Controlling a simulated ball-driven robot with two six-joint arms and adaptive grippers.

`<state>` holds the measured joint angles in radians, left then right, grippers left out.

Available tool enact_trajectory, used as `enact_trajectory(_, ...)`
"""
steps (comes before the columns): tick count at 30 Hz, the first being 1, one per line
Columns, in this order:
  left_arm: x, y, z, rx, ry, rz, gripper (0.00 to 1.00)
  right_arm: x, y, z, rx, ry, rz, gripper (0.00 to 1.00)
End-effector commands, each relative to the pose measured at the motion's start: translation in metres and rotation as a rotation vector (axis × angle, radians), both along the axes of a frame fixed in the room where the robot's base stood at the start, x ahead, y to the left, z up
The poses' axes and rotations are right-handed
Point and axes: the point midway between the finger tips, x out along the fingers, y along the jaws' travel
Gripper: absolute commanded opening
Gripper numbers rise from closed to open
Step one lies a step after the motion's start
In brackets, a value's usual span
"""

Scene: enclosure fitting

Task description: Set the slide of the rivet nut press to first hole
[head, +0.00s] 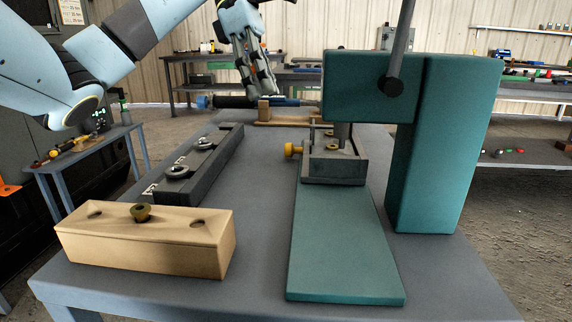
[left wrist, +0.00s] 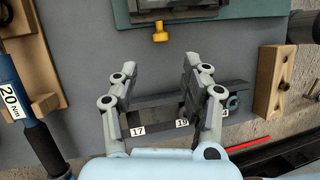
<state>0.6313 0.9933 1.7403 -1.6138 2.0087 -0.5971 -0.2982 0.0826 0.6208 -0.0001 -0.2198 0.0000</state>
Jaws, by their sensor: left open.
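The teal rivet nut press (head: 440,140) stands on the right of the table, its lever (head: 400,40) upright and its flat base plate (head: 345,245) reaching to the front. A grey slide unit (head: 335,168) sits on the plate under the ram, with a yellow knob (head: 292,150) on its left side. The knob also shows in the left wrist view (left wrist: 160,32). Which hole the slide is at cannot be told. My left gripper (head: 258,82) is open and empty, above the far part of the table. In the left wrist view its fingers (left wrist: 163,72) are apart, short of the knob.
A dark socket rail (head: 200,160) with rings and number labels lies left of the press. A wooden block (head: 145,245) with a brass rivet nut (head: 140,212) is at front left. A blue torque wrench (left wrist: 25,110) rests on wooden holders at the back. Bare table lies between rail and press.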

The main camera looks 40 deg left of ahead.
Motion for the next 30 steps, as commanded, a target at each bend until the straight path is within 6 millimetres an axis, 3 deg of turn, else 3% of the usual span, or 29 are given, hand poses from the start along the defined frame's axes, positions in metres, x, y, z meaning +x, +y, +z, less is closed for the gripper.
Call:
enact_trajectory(6,0.002,-0.011,-0.030,0.001,0.004,-0.001,0.47,-0.006,0.000,-0.015,-0.001,0.017,-0.001,0.41)
enact_trajectory(16,0.006,-0.037,-0.083,-0.002,0.002,-0.001,0.47,0.010,-0.006,-0.017,-0.007,0.003,0.003,0.41)
enact_trajectory(21,0.008,-0.042,-0.095,0.000,0.000,-0.001,0.47,0.011,-0.013,-0.018,-0.015,0.002,0.006,0.41)
enact_trajectory(30,0.008,-0.043,-0.096,0.000,0.000,0.000,0.47,0.007,-0.010,-0.018,-0.011,0.008,0.004,0.41)
